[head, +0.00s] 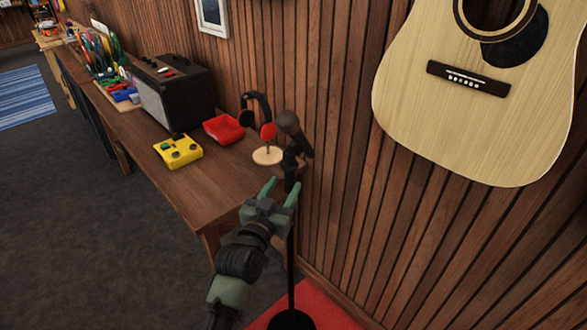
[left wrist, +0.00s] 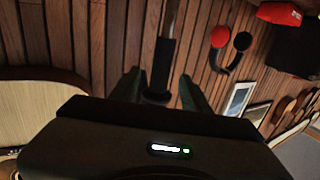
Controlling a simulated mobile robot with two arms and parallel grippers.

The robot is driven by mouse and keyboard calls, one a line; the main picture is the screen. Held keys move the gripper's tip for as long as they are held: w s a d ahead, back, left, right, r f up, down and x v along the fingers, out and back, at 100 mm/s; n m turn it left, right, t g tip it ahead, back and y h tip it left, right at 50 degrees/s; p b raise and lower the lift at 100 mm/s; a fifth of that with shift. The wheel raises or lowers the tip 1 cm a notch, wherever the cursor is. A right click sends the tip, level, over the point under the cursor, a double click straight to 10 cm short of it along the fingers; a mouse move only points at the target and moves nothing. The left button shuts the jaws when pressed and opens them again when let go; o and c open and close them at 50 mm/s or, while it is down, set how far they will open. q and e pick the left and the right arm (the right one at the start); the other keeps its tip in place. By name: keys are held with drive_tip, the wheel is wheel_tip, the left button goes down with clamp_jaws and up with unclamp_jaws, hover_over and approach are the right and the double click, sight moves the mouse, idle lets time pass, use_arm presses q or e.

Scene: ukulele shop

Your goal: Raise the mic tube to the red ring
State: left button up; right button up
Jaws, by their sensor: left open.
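The microphone (head: 289,122) sits in a black clip (head: 294,160) on top of a slim dark stand tube (head: 291,245), which stands upright on a round black base (head: 291,320). My left gripper (head: 283,185) is open, its two green fingers pointing at the stand just below the clip. In the left wrist view, a dark pole with a thicker black sleeve (left wrist: 160,65) lies between the open fingers (left wrist: 160,88); I cannot tell whether they touch it. I cannot make out a red ring on the tube in either view. My right gripper is not in view.
A guitar (head: 420,110) hangs on the slatted wall. A red mat (head: 325,310) lies under the stand.

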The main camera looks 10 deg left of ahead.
use_arm(q)
drive_tip(key=shift+w+r, duration=0.25)
drive_tip(key=shift+w, duration=0.15)
drive_tip(key=w, duration=0.2)
drive_tip(key=w+p, duration=0.1)
drive_tip(key=w, duration=0.4)
drive_tip(key=shift+d, duration=0.35)
clamp_jaws()
drive_tip(key=shift+f, duration=0.1)
idle(0.6)
